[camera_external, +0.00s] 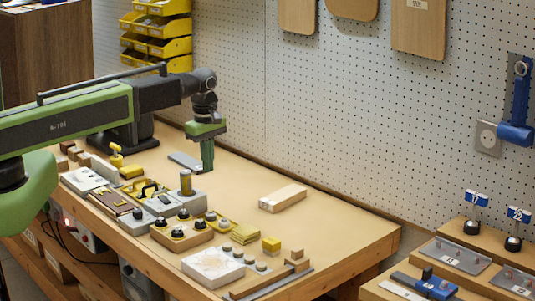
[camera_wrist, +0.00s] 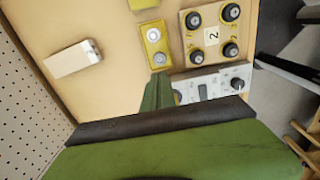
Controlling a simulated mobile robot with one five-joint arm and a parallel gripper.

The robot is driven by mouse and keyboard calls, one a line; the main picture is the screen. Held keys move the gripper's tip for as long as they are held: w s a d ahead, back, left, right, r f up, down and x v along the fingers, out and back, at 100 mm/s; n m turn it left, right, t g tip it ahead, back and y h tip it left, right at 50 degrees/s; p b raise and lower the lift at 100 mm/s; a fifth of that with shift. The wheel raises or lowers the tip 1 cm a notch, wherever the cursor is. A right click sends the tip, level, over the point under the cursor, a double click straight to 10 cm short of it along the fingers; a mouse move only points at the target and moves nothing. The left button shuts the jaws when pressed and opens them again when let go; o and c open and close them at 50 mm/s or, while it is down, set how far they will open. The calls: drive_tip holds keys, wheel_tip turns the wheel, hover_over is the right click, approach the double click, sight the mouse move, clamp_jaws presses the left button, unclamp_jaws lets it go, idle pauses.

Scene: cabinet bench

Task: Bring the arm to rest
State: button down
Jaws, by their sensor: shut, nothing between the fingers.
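My gripper (camera_external: 207,166) hangs from my green and black arm over the back left part of the bench in the external view. Its green fingers point down and are shut with nothing between them. In the wrist view the shut fingers (camera_wrist: 158,90) show as one green wedge at the middle. A flat grey plate (camera_external: 186,161) lies on the bench just left of the fingers. I cannot tell whether the fingertips touch the bench top (camera_external: 240,185).
A wooden block (camera_external: 283,198) lies alone on the bench, also in the wrist view (camera_wrist: 73,59). A pegboard (camera_external: 330,110) stands behind. Bench top around the block is clear.

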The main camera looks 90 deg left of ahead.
drive_tip(key=w+d+m, duration=0.3)
drive_tip(key=w+d, duration=0.3)
drive_tip(key=d, duration=0.6)
drive_tip(key=w+d+m, duration=0.3)
drive_tip(key=w+d, duration=0.3)
drive_tip(key=d, duration=0.6)
drive_tip(key=s+d+m, duration=0.2)
drive_tip(key=d+m, duration=0.8)
drive_tip(key=s+d+m, duration=0.3)
drive_tip(key=d+m, duration=0.8)
drive_tip(key=shift+s+f+b, duration=0.2)
drive_tip(key=shift+f+b, duration=0.2)
